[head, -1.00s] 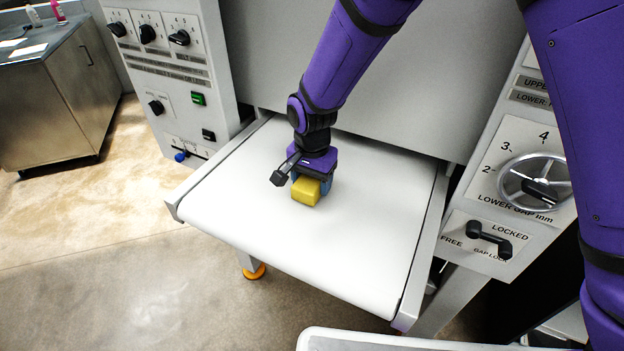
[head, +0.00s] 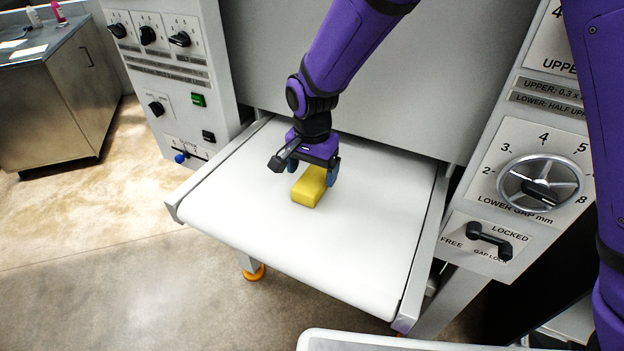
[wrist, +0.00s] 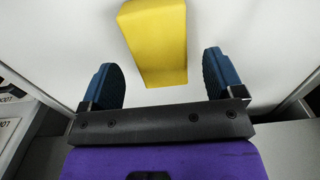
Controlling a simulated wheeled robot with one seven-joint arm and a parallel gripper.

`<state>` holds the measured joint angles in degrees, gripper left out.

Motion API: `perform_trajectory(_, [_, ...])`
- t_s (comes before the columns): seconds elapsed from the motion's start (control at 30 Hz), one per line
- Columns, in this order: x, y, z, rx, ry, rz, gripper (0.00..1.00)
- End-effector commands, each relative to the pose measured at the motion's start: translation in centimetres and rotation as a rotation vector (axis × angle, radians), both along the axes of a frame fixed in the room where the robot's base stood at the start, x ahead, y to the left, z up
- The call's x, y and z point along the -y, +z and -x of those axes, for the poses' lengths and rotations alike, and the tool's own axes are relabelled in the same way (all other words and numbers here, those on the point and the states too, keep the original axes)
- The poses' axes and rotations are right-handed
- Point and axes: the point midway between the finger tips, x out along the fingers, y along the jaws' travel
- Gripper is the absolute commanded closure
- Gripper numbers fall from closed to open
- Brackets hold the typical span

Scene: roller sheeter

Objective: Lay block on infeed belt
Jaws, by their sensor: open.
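The yellow block (head: 310,187) lies on the white infeed belt (head: 350,240), near the belt's middle toward the machine. In the wrist view the block (wrist: 156,42) shows beyond and between the two blue fingertips, with clear gaps on both sides. My gripper (head: 313,170) is open just above and behind the block, empty, with its fingers pointing down. The block's far end is partly hidden by the gripper in the head view. The belt also shows as the white surface in the wrist view (wrist: 225,30).
A control panel with knobs (head: 165,60) stands left of the belt. On the right are the lower gap handwheel (head: 540,186) and the gap lock lever (head: 490,240). The grey machine front (head: 430,90) rises behind the belt. A pale tray edge (head: 400,340) shows at the bottom.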

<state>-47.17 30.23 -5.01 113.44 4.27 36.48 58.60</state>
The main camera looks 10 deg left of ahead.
Motion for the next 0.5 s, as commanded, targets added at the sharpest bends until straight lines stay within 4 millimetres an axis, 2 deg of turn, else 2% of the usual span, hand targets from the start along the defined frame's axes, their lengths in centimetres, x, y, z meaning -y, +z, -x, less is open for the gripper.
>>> perform_trajectory(0.03, [-0.1, 1.2, 0.0, 0.004, 0.001, -0.004, 0.13])
perform_trajectory(0.23, [-0.1, 5.1, 0.0, 0.003, 0.0, -0.002, 0.13])
perform_trajectory(0.4, [0.0, 7.3, 0.0, 0.002, -0.001, -0.002, 0.13])
perform_trajectory(0.5, [0.0, 8.0, 0.0, 0.0, -0.001, 0.0, 0.13])
